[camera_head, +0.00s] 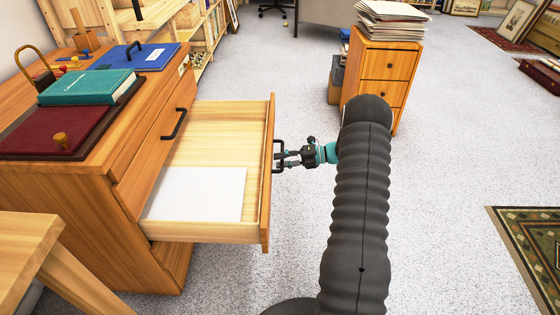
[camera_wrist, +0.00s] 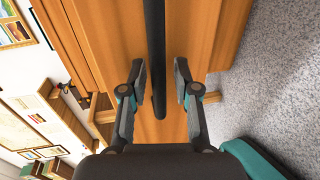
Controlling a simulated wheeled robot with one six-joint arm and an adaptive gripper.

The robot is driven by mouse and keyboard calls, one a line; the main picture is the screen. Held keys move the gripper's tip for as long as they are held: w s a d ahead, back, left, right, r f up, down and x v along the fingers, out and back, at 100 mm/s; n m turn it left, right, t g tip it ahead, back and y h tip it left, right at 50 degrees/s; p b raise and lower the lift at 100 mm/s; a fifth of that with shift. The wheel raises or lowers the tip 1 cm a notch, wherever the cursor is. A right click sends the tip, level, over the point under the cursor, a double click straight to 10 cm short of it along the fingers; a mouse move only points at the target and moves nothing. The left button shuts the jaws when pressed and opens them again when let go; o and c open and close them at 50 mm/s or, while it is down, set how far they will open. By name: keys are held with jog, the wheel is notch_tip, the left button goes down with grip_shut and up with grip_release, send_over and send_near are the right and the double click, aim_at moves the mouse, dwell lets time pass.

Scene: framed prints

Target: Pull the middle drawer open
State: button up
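The wooden cabinet (camera_head: 60,190) stands at the left in the head view. Its middle drawer (camera_head: 225,130) is pulled far out, below a closed drawer with a black handle (camera_head: 174,123). A white sheet or flat block (camera_head: 200,193) lies inside. The open drawer's front carries a black bar handle (camera_head: 277,157). My gripper (camera_head: 287,155) is at this handle, outside the drawer front. In the wrist view the black handle bar (camera_wrist: 155,50) runs between my gripper's two fingers (camera_wrist: 161,85), nearer the left one. The fingers are apart, with a gap to the right one.
A teal book (camera_head: 87,86), a blue folder (camera_head: 137,57) and a dark red board (camera_head: 45,130) lie on the cabinet top. A small drawer unit (camera_head: 385,65) with stacked papers stands behind my arm. Floor is clear at right, with a patterned rug (camera_head: 535,235).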

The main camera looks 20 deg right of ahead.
dwell(0.3)
jog(key=v, duration=1.2)
jog(key=shift+w+n, duration=0.1)
jog(key=shift+n, duration=0.2)
